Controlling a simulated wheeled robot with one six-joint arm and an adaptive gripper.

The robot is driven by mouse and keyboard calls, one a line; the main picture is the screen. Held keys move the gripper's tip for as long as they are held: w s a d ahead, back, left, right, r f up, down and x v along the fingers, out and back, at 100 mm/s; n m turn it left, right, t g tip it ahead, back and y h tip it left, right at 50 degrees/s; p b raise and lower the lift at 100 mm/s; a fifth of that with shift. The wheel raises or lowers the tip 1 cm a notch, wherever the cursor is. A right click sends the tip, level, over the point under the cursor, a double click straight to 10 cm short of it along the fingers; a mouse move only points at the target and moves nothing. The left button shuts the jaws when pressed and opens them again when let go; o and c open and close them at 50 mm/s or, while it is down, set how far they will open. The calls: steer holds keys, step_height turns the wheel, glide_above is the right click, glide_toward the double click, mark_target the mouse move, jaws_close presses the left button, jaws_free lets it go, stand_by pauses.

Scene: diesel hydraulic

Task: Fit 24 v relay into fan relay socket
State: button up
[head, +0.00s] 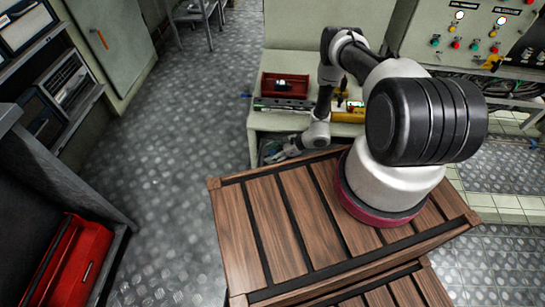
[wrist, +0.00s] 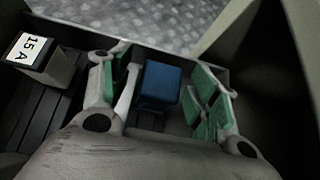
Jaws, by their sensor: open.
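My gripper (wrist: 163,88) is open, with green pads on its fingers. A plain blue block (wrist: 160,82) lies between the two fingers in the wrist view, with a gap on the right. The gap on the left is narrow, and I cannot tell whether that finger touches it. It may be the 24 V relay, but no label shows. In the head view my gripper (head: 277,154) is low at the left front of the pale bench, beyond the wooden top. The block is not discernible there. I cannot make out the fan relay socket in either view.
A grey block marked "15 A" (wrist: 42,60) stands on a dark slatted surface left of my gripper. A pale wall (wrist: 235,35) is close on the right. A red tray (head: 284,86) sits on the bench. A control panel (head: 480,35) is at upper right. The metal floor (head: 170,140) is open at left.

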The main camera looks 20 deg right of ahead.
steer(key=c, duration=1.1)
steer(key=shift+c, duration=0.2)
steer(key=shift+r, duration=0.15)
